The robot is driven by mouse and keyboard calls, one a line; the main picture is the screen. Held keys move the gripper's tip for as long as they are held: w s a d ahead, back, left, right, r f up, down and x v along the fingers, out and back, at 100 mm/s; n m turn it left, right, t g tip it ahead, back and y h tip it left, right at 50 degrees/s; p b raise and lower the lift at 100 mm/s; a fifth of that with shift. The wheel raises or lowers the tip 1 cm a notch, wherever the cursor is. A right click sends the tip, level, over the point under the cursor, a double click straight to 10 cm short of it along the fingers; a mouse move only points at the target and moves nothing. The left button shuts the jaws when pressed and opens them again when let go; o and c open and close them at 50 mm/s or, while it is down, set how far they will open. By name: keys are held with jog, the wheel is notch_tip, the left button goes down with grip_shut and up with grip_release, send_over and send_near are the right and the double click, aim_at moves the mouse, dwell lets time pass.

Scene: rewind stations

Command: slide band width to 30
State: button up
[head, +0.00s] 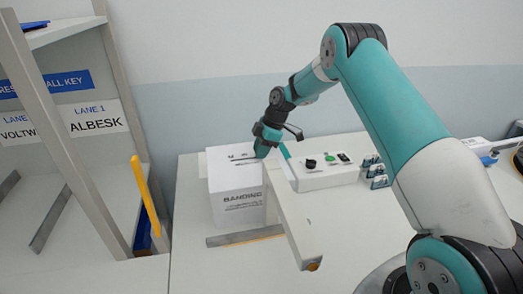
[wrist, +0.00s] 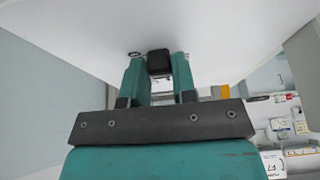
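The white box marked BANDING (head: 237,208) stands on the table, left of centre in the head view. My gripper (head: 262,150) is at its top right edge, where the fingertips are hard to make out. In the wrist view my gripper (wrist: 158,72) has its two teal fingers on either side of a small black knob (wrist: 158,60) on a white face, with no clear gap beside it. The knob looks like the band width slider. In the head view it is hidden behind the gripper, and its scale and setting cannot be read.
A white box (head: 325,177) with black and green controls stands to the right, beside small blue-and-grey items (head: 376,172). A shelf rack with an ALBESK label (head: 97,119) is at left.

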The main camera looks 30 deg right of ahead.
jog(key=o, duration=0.4)
jog(key=shift+d, duration=0.2)
jog(key=shift+c, duration=0.2)
jog(key=shift+r, duration=0.1)
jog(key=b+v, duration=0.1)
jog(key=v, duration=1.6)
jog(key=shift+d, duration=0.15)
jog(key=shift+s+b, duration=0.1)
jog(key=shift+b, duration=0.2)
jog(key=s+a+r+m, duration=0.2)
jog(key=s+a+r, duration=0.2)
jog(key=s+a, duration=0.5)
jog(key=s+a+r+m, duration=0.2)
jog(key=s+a+r, duration=0.2)
jog(key=s+a, duration=0.5)
jog(key=s+a+f+m, duration=0.2)
jog(key=s+a, duration=0.1)
jog(key=s, duration=0.7)
jog(key=s+a+f+m+g, duration=0.1)
jog(key=s+a+f+m, duration=0.1)
jog(key=s, duration=0.8)
jog(key=shift+a+f, duration=0.15)
jog(key=shift+a, duration=0.35)
